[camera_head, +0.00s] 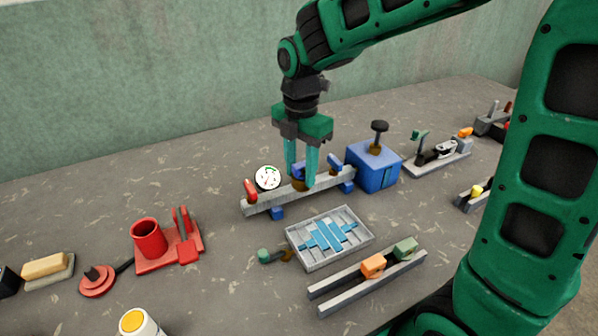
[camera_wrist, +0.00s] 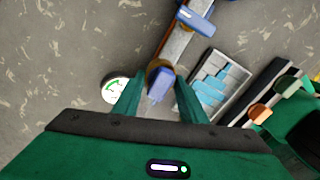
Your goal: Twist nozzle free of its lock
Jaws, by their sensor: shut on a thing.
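A blue piece (camera_wrist: 160,84) with a brass-brown collar sits on the grey rail (camera_head: 262,205); I take it for the nozzle, though no label or lock shows clearly. In the head view, the blue piece (camera_head: 298,170) shows between the fingers. My gripper (camera_head: 300,178) points down over the middle of the rail, its two green fingers on either side of the piece, shut on it. The gripper also shows in the wrist view (camera_wrist: 158,90). The fingers partly hide the collar in the head view.
On the rail are a red handle (camera_head: 250,190) and another blue lever (camera_head: 335,162). A white gauge (camera_head: 267,178) is beside it. A blue box (camera_head: 373,168) with a black knob stands at its right end.

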